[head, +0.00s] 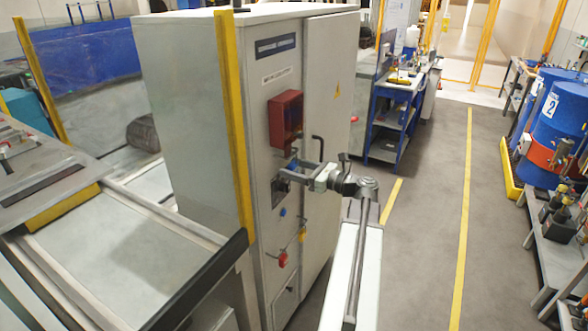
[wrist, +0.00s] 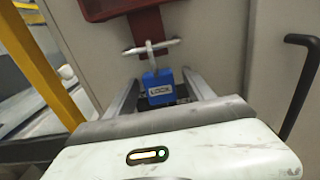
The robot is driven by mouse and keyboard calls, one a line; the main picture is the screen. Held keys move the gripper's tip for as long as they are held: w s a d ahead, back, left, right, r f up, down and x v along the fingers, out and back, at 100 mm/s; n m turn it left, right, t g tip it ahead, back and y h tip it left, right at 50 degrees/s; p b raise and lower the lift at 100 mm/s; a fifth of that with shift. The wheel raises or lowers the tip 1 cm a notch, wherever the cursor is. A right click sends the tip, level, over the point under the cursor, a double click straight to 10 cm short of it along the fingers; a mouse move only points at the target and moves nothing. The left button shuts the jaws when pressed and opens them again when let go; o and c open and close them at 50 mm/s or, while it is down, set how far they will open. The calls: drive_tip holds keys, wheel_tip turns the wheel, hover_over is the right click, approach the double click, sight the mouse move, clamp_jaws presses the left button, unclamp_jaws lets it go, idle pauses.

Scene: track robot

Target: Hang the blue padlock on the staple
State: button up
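The blue padlock (wrist: 159,88), marked LOCK, hangs upright between the fingers of my gripper (wrist: 160,82) in the wrist view. Narrow gaps show between both fingers and the padlock body, so my gripper looks open around it. The grey shackle (wrist: 151,58) crosses the pale bar of the staple (wrist: 170,43) and appears looped over it. The staple sticks out from the cabinet just below the red box (wrist: 135,22). In the head view my gripper (head: 284,181) is at the cabinet front below the red box (head: 286,118), and the padlock is mostly hidden there.
The tall grey cabinet (head: 190,110) has a dark door handle (wrist: 302,82) right of my gripper. Below are a red knob (head: 283,259) and other small controls. A yellow post (head: 236,120) stands at the left. The floor aisle (head: 425,220) at right is clear.

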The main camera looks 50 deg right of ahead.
drive_tip(key=v, duration=0.8)
drive_tip(key=shift+w, duration=0.1)
